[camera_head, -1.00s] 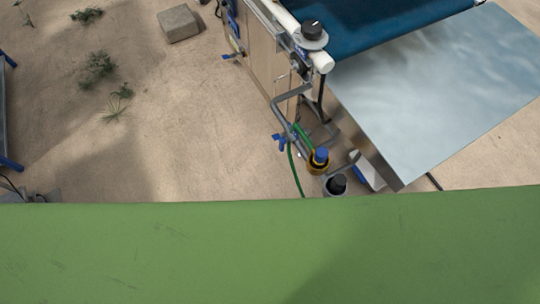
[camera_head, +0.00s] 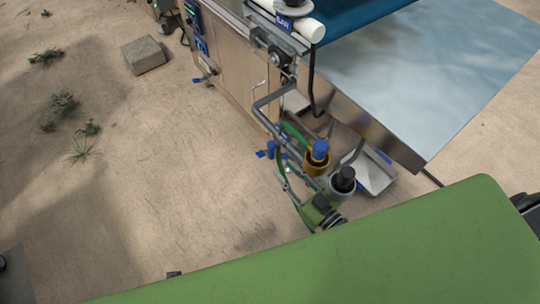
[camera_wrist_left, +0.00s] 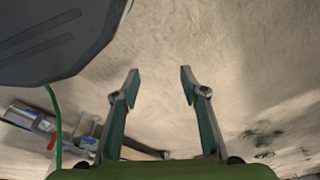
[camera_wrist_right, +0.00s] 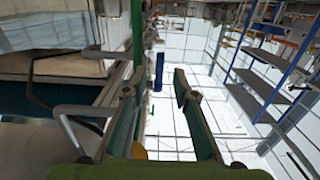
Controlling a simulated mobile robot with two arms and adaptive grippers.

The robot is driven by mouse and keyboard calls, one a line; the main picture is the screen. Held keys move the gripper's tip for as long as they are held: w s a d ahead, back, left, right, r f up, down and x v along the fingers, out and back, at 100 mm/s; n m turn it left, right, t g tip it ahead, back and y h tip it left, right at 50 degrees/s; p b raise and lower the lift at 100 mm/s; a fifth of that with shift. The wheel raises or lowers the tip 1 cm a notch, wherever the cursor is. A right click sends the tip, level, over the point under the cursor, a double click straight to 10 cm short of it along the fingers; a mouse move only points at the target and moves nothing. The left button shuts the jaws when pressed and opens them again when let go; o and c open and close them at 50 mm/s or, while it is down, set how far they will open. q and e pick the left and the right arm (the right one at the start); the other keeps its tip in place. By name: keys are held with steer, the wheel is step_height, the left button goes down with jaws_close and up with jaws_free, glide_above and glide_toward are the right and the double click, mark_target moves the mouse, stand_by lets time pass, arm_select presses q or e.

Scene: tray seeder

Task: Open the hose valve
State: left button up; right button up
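A green hose (camera_head: 279,168) runs down beside the machine's bent grey pipe in the head view. A small blue handle (camera_head: 268,150), apparently the hose valve's, sits beside it. My right gripper (camera_head: 287,180) is just below and close to the handle. In the right wrist view my right gripper (camera_wrist_right: 154,85) is open, with a blue piece (camera_wrist_right: 158,71) showing between its fingers and the green hose (camera_wrist_right: 138,35) behind the left finger. I cannot tell whether they touch. My left gripper (camera_wrist_left: 159,75) is open and empty over sandy ground, outside the head view.
A yellow fitting with a blue top (camera_head: 318,158) and a grey one with a black top (camera_head: 343,180) stand right of the hose. The bent grey pipe (camera_head: 263,108) and metal sheet (camera_head: 420,85) are close. Open ground lies left, with a stone block (camera_head: 144,55).

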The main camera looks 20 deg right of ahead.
mark_target(273, 157)
arm_select(q)
steer(key=r, duration=0.1)
steer(key=w+r, duration=0.1)
steer(key=r, duration=0.1)
steer(key=shift+w+d+b, duration=0.1)
steer(key=shift+w+b, duration=0.15)
steer(key=shift+b, duration=0.15)
arm_select(e)
steer(key=x, duration=0.8)
steer(key=shift+f, duration=0.1)
jaws_close()
